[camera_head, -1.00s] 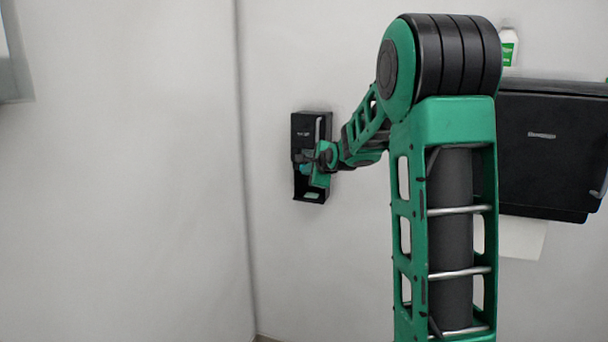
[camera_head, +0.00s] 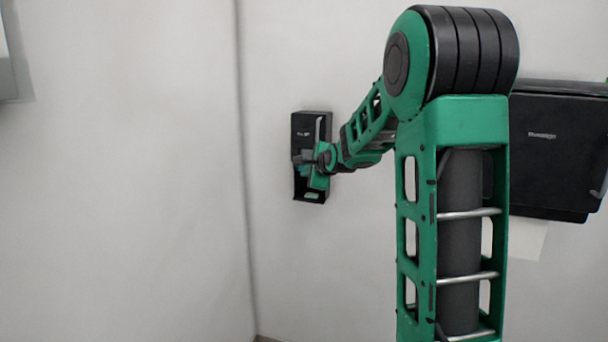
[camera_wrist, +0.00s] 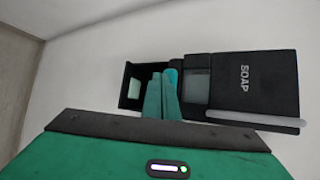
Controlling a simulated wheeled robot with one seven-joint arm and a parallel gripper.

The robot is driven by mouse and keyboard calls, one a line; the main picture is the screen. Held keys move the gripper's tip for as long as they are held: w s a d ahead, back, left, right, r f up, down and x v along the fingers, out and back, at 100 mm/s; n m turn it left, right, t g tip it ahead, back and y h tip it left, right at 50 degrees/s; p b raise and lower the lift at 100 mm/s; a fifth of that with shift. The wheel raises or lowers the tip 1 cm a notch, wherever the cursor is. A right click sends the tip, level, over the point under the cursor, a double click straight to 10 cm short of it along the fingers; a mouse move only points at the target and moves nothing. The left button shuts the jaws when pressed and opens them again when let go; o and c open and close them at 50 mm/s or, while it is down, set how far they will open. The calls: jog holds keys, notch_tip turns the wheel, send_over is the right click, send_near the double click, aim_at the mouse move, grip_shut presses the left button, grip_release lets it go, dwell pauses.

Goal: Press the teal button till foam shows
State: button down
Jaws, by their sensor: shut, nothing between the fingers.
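A black soap dispenser (camera_head: 311,124) hangs on the wall, left of my arm; in the wrist view it lies sideways with "SOAP" on its cover (camera_wrist: 270,85). The teal button (camera_wrist: 173,76) shows beside my fingertips, partly hidden by them. My gripper (camera_wrist: 160,76) is shut and empty, its green fingers at the dispenser's open lower part. I cannot tell whether they touch the button. In the head view my gripper (camera_head: 306,158) is small and covers part of the dispenser. A pale patch (camera_wrist: 134,88) shows in the lower tray; no foam can be made out.
A black towel dispenser (camera_head: 555,150) is on the wall at the right, with a white paper sheet (camera_head: 527,238) below it. My arm hides its left side. The wall left of the soap dispenser is bare up to the corner.

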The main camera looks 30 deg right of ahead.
jog(key=shift+s+a, duration=0.15)
jog(key=shift+a, duration=0.1)
jog(key=shift+s+a, duration=0.75)
jog(key=shift+a, duration=0.2)
jog(key=shift+s+a, duration=0.75)
jog(key=shift+a, duration=0.2)
jog(key=s+a+f+n+g+y, duration=0.1)
jog(key=s+f+n+g, duration=0.3)
jog(key=s, duration=1)
jog(key=s+a+f+n+g+y, duration=0.1)
jog(key=s+a+f+n+g, duration=0.3)
jog(key=s+n, duration=0.4)
jog(key=s+a+f+n+g+y, duration=0.1)
jog(key=s+f+n+g, duration=0.3)
jog(key=s, duration=1.8)
notch_tip(320, 180, down, 2)
jog(key=shift+a+n+g, duration=0.4)
jog(key=shift+a+n, duration=0.35)
jog(key=shift+n, duration=0.15)
jog(key=shift+s, duration=0.1)
